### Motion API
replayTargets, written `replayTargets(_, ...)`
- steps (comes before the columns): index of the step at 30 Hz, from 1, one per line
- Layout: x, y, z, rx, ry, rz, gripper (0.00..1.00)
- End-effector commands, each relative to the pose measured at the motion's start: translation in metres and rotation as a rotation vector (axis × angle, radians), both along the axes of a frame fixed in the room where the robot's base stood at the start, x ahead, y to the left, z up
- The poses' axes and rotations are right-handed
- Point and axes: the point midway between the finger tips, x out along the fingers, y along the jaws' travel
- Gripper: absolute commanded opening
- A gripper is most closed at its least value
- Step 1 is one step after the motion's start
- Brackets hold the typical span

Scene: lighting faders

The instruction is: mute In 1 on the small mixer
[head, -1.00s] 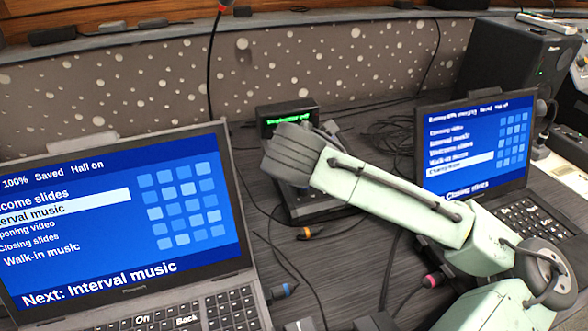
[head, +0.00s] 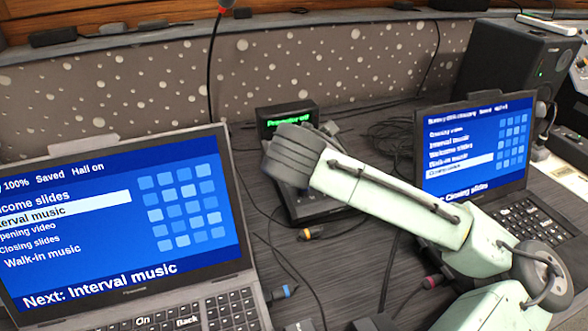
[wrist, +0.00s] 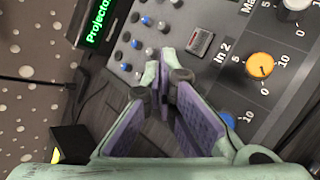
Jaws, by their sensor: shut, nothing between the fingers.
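The small mixer (wrist: 282,97) is a dark grey panel with knobs and small buttons. A blue knob (wrist: 227,119) is partly hidden behind my right finger. No "In 1" label can be read, and my gripper covers that part of the panel. My gripper (wrist: 165,84) is shut and empty, in front of the mixer; contact cannot be told. In the head view my arm hides most of the mixer (head: 300,208).
A box with a green lit display (head: 287,118) stands behind the mixer. A laptop (head: 120,215) stands at left, another (head: 475,150) at right. Cables (head: 310,272) lie across the desk. A black speaker (head: 515,60) stands at the back right. A thin microphone stem (head: 211,70) rises behind.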

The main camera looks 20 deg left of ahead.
Motion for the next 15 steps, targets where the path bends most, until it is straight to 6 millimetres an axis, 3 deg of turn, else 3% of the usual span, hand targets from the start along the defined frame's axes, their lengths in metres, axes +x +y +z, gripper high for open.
replayTargets(15, -0.004, -0.002, 0.043, 0.0, 0.001, 0.001, 0.0)
